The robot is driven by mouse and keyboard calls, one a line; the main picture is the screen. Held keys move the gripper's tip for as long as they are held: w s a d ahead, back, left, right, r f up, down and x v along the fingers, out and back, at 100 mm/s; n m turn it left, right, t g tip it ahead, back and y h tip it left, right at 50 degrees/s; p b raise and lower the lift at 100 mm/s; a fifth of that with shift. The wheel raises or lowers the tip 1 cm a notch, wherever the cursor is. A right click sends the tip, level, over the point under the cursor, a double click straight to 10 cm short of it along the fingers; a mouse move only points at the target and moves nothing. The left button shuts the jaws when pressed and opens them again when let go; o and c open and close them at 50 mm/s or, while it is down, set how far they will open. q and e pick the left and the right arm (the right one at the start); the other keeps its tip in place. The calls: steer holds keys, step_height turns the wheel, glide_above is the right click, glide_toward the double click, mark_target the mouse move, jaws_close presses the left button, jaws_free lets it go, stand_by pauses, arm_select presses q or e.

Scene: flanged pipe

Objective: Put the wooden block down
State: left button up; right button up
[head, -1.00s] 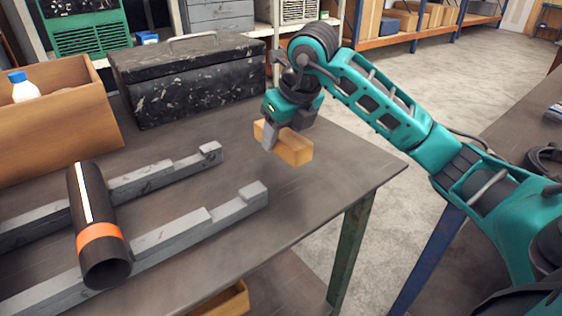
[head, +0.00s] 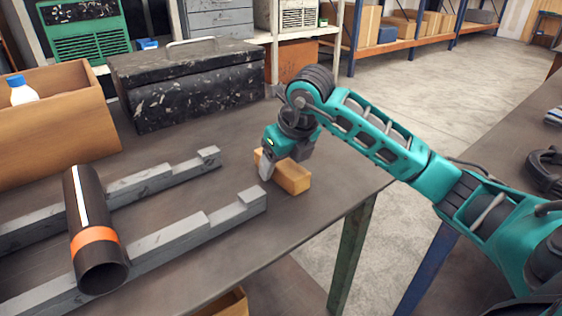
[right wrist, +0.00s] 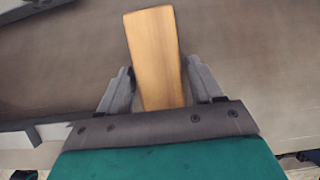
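The wooden block (head: 291,178) is a light tan, oblong block. It rests on the dark table top, near the right edge, in the head view. My right gripper (head: 268,170) is low over it, pointing down, with one finger at the block's near side. In the right wrist view the block (right wrist: 155,55) lies between the two fingers of the gripper (right wrist: 159,72). Narrow gaps show between the block and the fingers, so the gripper looks slightly open around it. My left gripper is not in view.
A dark pipe with an orange band (head: 97,235) lies across two grey notched rails (head: 185,235) left of the block. A black speckled toolbox (head: 190,85) and a wooden box (head: 50,125) stand behind. The table's right edge is close to the block; bare table lies in front.

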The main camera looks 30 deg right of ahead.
steer(key=shift+o, duration=1)
steer(key=shift+r, duration=0.2)
steer(key=p+v, duration=0.2)
steer(key=v, duration=0.8)
steer(key=shift+r, duration=0.35)
steer(key=shift+s+r, duration=0.35)
steer(key=shift+r, duration=0.15)
